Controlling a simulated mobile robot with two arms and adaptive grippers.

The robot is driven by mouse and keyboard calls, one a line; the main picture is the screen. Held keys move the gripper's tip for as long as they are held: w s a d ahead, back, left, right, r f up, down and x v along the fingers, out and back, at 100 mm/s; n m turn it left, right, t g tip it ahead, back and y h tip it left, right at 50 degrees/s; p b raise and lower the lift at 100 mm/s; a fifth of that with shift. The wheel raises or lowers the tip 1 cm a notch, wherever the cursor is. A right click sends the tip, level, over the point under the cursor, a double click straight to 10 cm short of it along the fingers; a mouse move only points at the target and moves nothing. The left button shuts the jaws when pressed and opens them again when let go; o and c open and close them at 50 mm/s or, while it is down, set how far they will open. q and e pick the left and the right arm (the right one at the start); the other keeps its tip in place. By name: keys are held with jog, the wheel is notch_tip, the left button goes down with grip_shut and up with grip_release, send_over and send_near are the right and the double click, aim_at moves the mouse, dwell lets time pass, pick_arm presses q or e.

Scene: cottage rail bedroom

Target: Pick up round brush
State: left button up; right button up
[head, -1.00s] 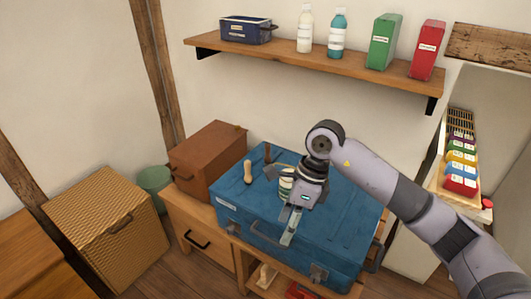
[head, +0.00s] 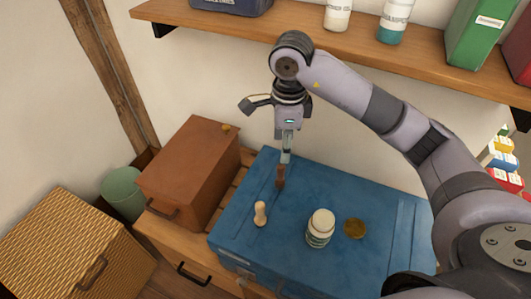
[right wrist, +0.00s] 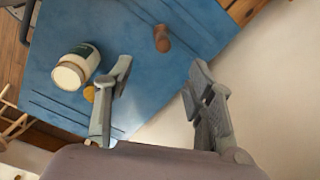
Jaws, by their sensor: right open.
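A dark brown upright piece (head: 280,178) and a pale wooden peg-shaped piece (head: 260,213) stand on the blue case (head: 380,195). Which of them is the round brush I cannot tell; no bristles show. My right gripper (head: 286,155) is open, pointing down just above the dark brown piece. In the right wrist view, the open right gripper (right wrist: 161,72) has nothing between its fingers, and the brown piece (right wrist: 162,40) lies beyond them in the picture. My left gripper is not in view.
A white jar (head: 320,229) and a brass disc (head: 354,228) are on the case at the right. A brown box (head: 190,170) stands left of the case. A wooden shelf (head: 360,54) with bottles and boxes hangs behind my arm.

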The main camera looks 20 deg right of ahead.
aim_at(283, 169)
jog(key=shift+w+a+f, duration=0.1)
jog(key=shift+f, duration=0.05)
notch_tip(283, 169, down, 10)
jog(key=shift+r, duration=0.25)
jog(key=shift+d+f, duration=0.2)
jog(key=shift+f, duration=0.8)
jog(key=f, duration=0.3)
jog(key=f+p, duration=0.1)
jog(key=f, duration=0.1)
jog(key=shift+w, duration=0.35)
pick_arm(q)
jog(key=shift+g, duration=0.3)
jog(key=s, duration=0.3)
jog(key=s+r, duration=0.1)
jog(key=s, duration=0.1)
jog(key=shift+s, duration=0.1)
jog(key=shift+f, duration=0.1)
